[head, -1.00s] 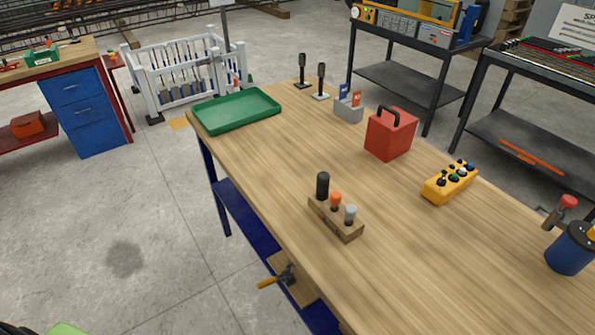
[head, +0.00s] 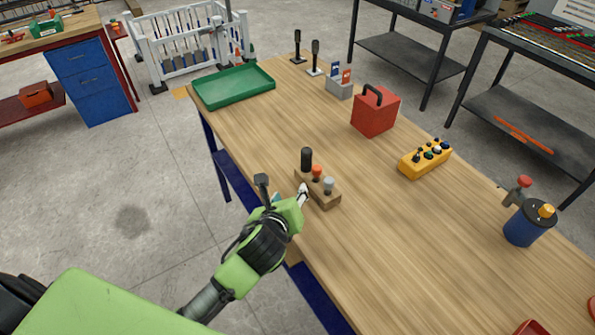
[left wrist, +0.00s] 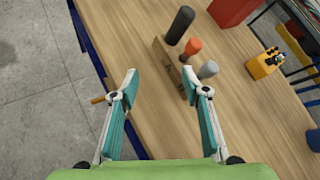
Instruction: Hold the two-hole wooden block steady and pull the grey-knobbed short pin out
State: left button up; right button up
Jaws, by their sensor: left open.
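The wooden block (head: 325,200) lies on the workbench near its left edge. A tall black peg (head: 306,158), an orange-knobbed pin (head: 316,171) and the grey-knobbed pin (head: 328,184) stand in a row on it. My left gripper (head: 303,194) is at the block's left side in the head view. In the left wrist view my left gripper (left wrist: 167,88) is open and empty, its fingers apart. The block (left wrist: 168,58) and the grey knob (left wrist: 208,69) show beyond the fingertips. The holes are hidden. My right gripper is not in view.
On the workbench (head: 400,245) stand a green tray (head: 232,87), a red box (head: 375,112), a yellow button box (head: 425,158) and a blue canister (head: 525,225). The bench is clear around the block's right side.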

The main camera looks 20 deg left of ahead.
aim_at(305, 156)
pick_arm(q)
jog(key=w+r+m+t, duration=0.2)
jog(key=w+r+m, duration=0.2)
jog(key=r+m, duration=0.15)
jog(key=x, duration=0.4)
jog(key=p+x, duration=0.1)
jog(key=x, duration=0.4)
jog(key=d+f+x, duration=0.1)
jog(key=x, duration=0.3)
jog(key=shift+f, duration=0.15)
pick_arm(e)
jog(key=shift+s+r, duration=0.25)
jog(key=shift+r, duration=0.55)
pick_arm(q)
jog(key=shift+a, duration=0.1)
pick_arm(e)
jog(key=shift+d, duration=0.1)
